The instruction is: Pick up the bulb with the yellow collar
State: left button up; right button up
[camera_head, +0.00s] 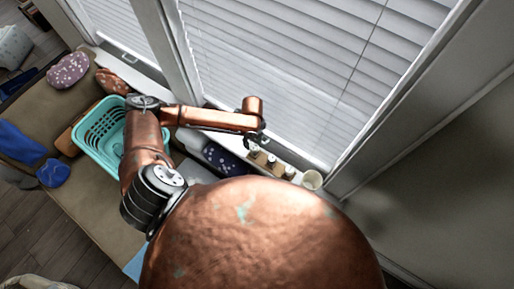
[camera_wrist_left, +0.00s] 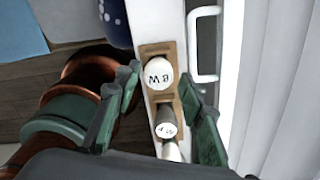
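In the left wrist view a white bulb with dark lettering (camera_wrist_left: 160,73) stands in a tan wooden holder (camera_wrist_left: 157,49). A second white lettered bulb (camera_wrist_left: 167,130) stands nearer the camera. No yellow collar can be made out on either. My left gripper (camera_wrist_left: 159,80) is open, with one green finger on each side of the bulb row, and no grip on a bulb shows. In the head view my left gripper (camera_head: 262,140) is small and partly hidden at the sill, above several small bulbs (camera_head: 272,162). My right gripper is not in view.
A pale cup (camera_head: 311,180) stands at the right end of the sill. The window blinds (camera_head: 290,70) rise close behind. A dark blue spotted object (camera_head: 224,160) lies left of the bulbs. A turquoise basket (camera_head: 95,135) sits on the bench. A white handle (camera_wrist_left: 205,45) is close by.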

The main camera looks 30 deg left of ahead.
aim_at(254, 146)
pick_arm(q)
jog(key=shift+s+d+f, duration=0.1)
jog(key=shift+d+f, duration=0.05)
jog(key=shift+f, duration=3)
jog(key=c, duration=0.8)
